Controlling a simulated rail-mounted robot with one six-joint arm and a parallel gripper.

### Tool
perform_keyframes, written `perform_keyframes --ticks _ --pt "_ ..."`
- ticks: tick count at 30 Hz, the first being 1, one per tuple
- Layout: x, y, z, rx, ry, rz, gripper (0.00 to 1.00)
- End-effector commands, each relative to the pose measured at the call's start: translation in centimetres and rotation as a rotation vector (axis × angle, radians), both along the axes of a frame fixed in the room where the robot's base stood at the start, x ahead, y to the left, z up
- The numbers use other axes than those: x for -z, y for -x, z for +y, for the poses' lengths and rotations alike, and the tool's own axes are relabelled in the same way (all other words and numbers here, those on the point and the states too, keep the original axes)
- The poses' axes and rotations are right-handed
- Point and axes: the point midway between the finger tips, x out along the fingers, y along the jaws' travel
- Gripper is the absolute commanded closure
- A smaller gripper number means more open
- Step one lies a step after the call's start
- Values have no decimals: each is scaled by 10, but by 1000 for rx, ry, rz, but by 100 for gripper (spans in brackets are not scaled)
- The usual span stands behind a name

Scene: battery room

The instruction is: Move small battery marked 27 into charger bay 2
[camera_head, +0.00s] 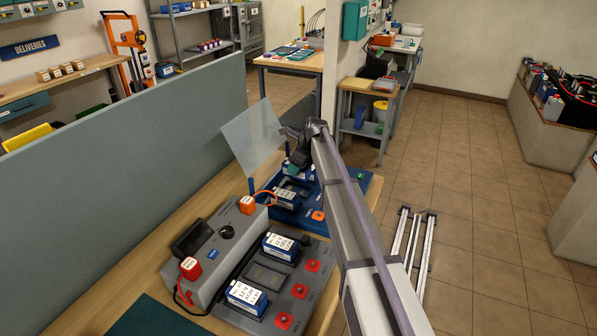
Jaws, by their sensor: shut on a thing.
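My gripper (294,157) is at the far end of the bench, over the blue unit, shut on a small blue-and-white battery (299,171). The arm and gripper partly hide this battery, and its number cannot be read. I cannot tell whether it rests in the blue unit (330,203) or hangs just above it. Another blue-and-white battery (286,198) sits in the nearer part of that unit. A dark grey unit (312,252) in front holds one battery (280,246) in its far bay and one (246,298) in its near bay. The middle bay (267,273) looks empty. Bay numbers are not legible.
A grey box with a dial (226,233), a red clamp (190,268) and an orange clamp (247,205) stands left of the grey unit. A clear panel (252,138) rises beside the blue unit. A grey-green partition (130,140) bounds the bench's left side.

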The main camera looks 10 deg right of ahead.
Motion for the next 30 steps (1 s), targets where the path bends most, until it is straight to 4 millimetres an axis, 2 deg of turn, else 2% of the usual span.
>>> perform_keyframes --ticks 8,21,30 --pt "5 -1 1 0 0 0 98" --pt "55 -1 0 0 0 0 98" --pt "58 -1 0 0 0 0 98"
